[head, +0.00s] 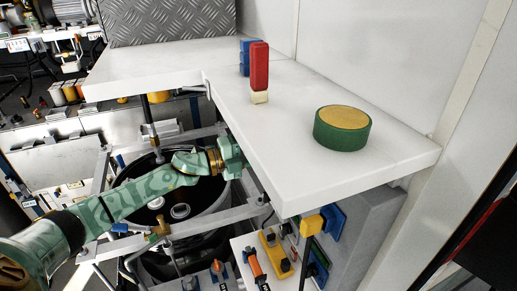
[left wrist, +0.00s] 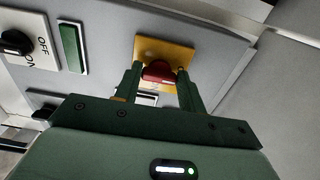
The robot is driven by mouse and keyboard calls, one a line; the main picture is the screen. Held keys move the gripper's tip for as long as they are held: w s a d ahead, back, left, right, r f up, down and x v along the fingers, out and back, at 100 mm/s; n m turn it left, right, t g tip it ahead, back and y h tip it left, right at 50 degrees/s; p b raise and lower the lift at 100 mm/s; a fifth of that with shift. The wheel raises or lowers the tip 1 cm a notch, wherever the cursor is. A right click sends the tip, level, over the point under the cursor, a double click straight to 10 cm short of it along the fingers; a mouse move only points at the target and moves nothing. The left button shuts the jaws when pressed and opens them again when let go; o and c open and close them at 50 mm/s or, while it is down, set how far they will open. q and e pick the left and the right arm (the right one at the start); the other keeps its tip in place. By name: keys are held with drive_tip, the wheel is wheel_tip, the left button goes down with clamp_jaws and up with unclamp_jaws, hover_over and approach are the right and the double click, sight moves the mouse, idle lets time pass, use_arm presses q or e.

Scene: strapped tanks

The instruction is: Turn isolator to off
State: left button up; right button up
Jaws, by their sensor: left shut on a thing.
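The isolator, a red rotary knob (left wrist: 158,71) on a square yellow plate (left wrist: 150,46), is on a grey panel in the left wrist view. My left gripper (left wrist: 161,84) is shut on the red knob, with one green finger on each side of it. Markings on the plate are too small to read. In the head view my left arm reaches in from the left, and the end of its gripper is hidden under the white worktop. The isolator does not show there. My right gripper is in neither view.
The panel also carries a black knob (left wrist: 15,42) marked OFF and ON and a green rectangle (left wrist: 72,47). A white worktop (head: 300,180) overhangs my left gripper; a green and yellow round block (head: 342,128) and a red block (head: 259,66) stand on it.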

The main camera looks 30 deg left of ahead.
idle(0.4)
use_arm(q)
drive_tip(key=o, duration=1)
drive_tip(key=shift+a, duration=0.1)
drive_tip(key=b+v, duration=0.4)
drive_tip(key=v, duration=1.2)
drive_tip(key=shift+s+a+b, duration=0.1)
drive_tip(key=shift+s+b, duration=0.05)
drive_tip(key=shift+b, duration=0.2)
